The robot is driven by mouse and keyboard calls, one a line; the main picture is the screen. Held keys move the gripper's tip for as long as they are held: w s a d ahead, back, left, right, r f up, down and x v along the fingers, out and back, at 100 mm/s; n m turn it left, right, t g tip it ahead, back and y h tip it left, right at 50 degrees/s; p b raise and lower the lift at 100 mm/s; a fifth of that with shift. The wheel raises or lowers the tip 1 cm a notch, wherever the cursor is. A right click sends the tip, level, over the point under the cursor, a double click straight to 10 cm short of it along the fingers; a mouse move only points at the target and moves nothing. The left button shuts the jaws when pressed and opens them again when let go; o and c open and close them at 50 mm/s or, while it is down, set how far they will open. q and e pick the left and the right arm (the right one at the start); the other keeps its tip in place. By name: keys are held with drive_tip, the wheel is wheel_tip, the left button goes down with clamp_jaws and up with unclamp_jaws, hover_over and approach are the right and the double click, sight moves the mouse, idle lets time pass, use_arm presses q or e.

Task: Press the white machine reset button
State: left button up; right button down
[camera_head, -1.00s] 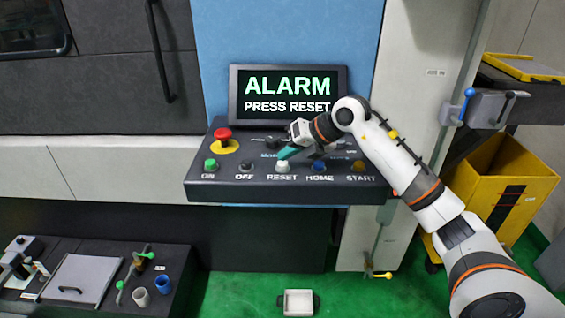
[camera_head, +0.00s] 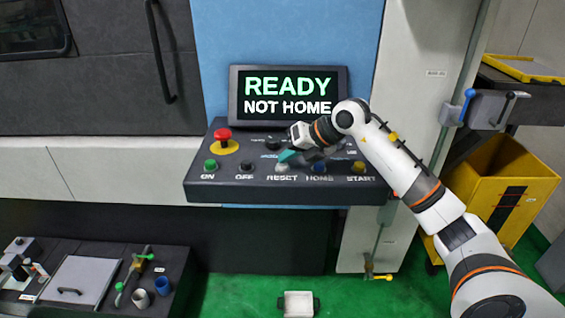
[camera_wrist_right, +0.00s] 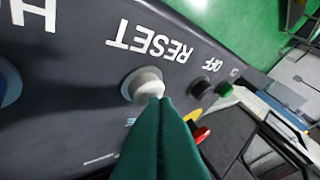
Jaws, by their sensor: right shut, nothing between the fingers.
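The white reset button (camera_head: 282,167) sits in the front row of the dark control panel, above the RESET label. In the right wrist view the white button (camera_wrist_right: 146,84) shows in its grey ring. My right gripper (camera_head: 287,157) is shut and empty. Its green fingertips (camera_wrist_right: 162,101) meet the button's edge in the wrist view and appear to touch it. They hide part of the button. The screen (camera_head: 288,95) reads READY, NOT HOME. My left gripper is not in view.
The panel (camera_head: 205,190) also holds a red emergency stop (camera_head: 222,134), a green ON button (camera_head: 210,165), a black OFF button (camera_head: 246,166), a blue HOME button (camera_head: 319,167) and a yellow START button (camera_head: 358,167). A yellow bin (camera_head: 490,185) stands at right.

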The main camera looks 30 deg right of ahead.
sight(288, 166)
drive_tip(key=shift+r+p, duration=0.45)
drive_tip(key=shift+r, duration=0.35)
wheel_tip(288, 166, up, 5)
drive_tip(key=p, duration=0.3)
drive_tip(key=shift+p, duration=0.4)
